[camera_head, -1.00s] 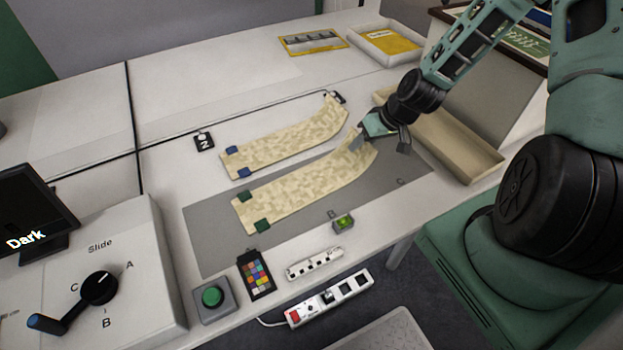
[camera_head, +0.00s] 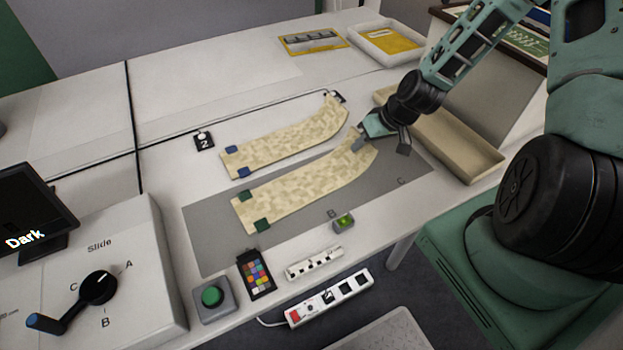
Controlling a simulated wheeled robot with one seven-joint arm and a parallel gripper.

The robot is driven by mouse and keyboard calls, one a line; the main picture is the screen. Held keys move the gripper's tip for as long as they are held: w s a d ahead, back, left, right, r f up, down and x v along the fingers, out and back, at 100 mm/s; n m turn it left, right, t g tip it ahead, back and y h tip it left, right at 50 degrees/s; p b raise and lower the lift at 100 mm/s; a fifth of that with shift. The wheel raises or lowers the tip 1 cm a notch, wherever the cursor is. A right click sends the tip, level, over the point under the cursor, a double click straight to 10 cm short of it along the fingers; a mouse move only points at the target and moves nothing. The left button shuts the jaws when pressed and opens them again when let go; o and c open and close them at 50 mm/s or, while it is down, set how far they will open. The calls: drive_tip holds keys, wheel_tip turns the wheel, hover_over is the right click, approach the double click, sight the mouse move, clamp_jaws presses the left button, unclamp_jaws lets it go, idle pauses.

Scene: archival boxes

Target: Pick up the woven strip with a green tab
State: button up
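The woven strip with green tabs (camera_head: 305,190) lies on the grey mat (camera_head: 210,250), its two green tabs at the left end and its right end curving up. My gripper (camera_head: 374,145) is at that right end, from the upper right. One finger overlaps the strip's end in the picture; whether it touches or grips the strip I cannot tell. A similar woven strip with blue tabs (camera_head: 285,143) lies just behind, also with its right end raised.
A long beige open box (camera_head: 470,150) stands right of my gripper. A small green level (camera_head: 343,222), a colour card (camera_head: 256,275) and a green button (camera_head: 212,297) lie near the front edge. A black number tag (camera_head: 204,141) is at the left. A white tray (camera_head: 375,28) stands at the back.

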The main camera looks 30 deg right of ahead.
clamp_jaws()
